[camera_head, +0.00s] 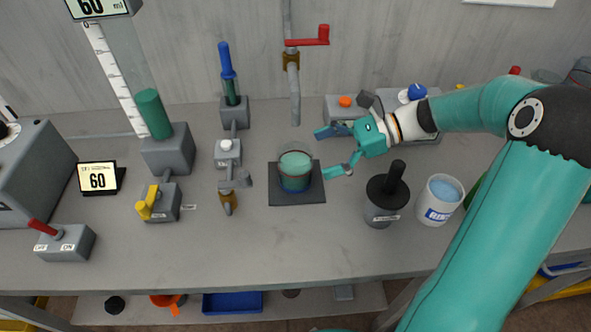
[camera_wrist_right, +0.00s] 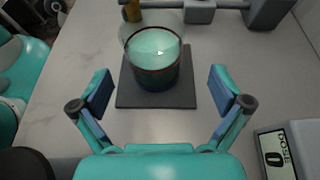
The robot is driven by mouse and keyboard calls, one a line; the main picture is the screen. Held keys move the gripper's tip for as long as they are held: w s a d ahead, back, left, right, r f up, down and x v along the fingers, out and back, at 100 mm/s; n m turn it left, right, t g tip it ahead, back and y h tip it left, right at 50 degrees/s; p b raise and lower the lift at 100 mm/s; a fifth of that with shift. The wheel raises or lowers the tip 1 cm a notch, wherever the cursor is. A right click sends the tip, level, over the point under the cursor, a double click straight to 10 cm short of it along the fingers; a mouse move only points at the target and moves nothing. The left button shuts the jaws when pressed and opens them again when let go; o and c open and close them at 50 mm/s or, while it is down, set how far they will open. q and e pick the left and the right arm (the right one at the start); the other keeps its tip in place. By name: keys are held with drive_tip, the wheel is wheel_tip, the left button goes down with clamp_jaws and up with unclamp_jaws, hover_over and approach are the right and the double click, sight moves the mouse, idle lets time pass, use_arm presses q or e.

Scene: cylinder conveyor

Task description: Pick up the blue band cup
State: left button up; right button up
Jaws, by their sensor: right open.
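The blue band cup (camera_head: 295,172) is a clear glass holding teal liquid, with a dark reddish ring near its top and a blue band low down. It stands upright on a dark square pad (camera_head: 283,198) below the red-handled tap. My right gripper (camera_head: 329,153) is open and empty, just right of the cup with its fingers pointing toward it. In the right wrist view the cup (camera_wrist_right: 153,62) is ahead, roughly centred between the spread fingertips (camera_wrist_right: 162,90) and a little beyond them. My left gripper is not in view.
A red-handled tap (camera_head: 294,70) hangs behind the cup. A valve pipe (camera_head: 228,180) stands to its left. A dark lidded pot (camera_head: 380,208) and a white tub (camera_head: 438,200) stand near my right arm. The table front (camera_head: 280,245) is clear.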

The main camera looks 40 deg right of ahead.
sight(277, 171)
drive_tip(key=shift+s+a+x, duration=0.1)
drive_tip(key=shift+s+x, duration=0.1)
drive_tip(key=shift+x, duration=1.4)
drive_tip(key=shift+s+a+x, duration=0.15)
drive_tip(key=shift+x, duration=1.5)
drive_tip(key=shift+d+r, duration=0.1)
drive_tip(key=c, duration=1.4)
drive_tip(key=shift+o, duration=0.2)
